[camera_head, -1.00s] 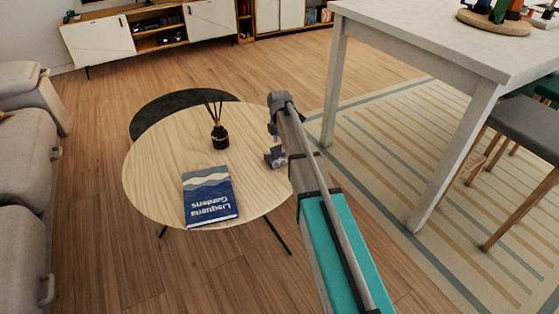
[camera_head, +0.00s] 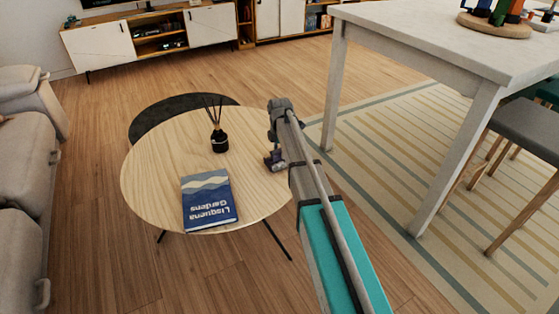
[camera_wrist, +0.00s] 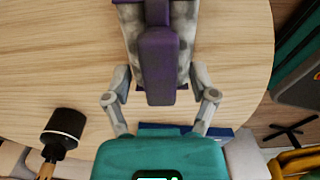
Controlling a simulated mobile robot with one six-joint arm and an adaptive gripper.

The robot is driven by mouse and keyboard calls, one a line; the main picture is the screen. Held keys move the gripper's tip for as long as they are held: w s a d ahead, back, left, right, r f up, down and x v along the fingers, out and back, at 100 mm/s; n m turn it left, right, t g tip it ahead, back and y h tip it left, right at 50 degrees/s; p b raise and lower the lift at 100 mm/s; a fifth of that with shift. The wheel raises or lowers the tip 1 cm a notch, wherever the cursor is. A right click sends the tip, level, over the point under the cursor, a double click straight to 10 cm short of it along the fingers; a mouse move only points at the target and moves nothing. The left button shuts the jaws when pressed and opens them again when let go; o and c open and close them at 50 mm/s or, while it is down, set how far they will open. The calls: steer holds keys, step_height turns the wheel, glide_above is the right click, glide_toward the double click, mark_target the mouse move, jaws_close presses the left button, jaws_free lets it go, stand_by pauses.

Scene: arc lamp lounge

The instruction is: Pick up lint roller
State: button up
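The lint roller (camera_wrist: 160,68) fills the top middle of the wrist view, with a purple handle and a mottled grey-white part. It lies on the round light-wood coffee table (camera_head: 155,165). In the head view the lint roller (camera_head: 273,164) is a small dark purple shape near the table's right edge, partly hidden by my arm. My gripper (camera_wrist: 160,76) is open, with one finger on each side of the lint roller. A gap shows between each finger and the purple handle. Whether the fingertips touch the grey part I cannot tell.
A white table (camera_head: 440,40) and a grey chair (camera_head: 525,135) are to the right. A grey sofa (camera_head: 25,170) is at the left.

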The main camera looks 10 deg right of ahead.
jaws_close()
steer(key=shift+r, duration=0.1)
stand_by(0.3)
steer(key=shift+r+p, duration=0.9)
steer(key=shift+p, duration=0.15)
steer(key=s+r+p, duration=1.1)
steer(key=s, duration=0.3)
steer(key=shift+d, duration=0.2)
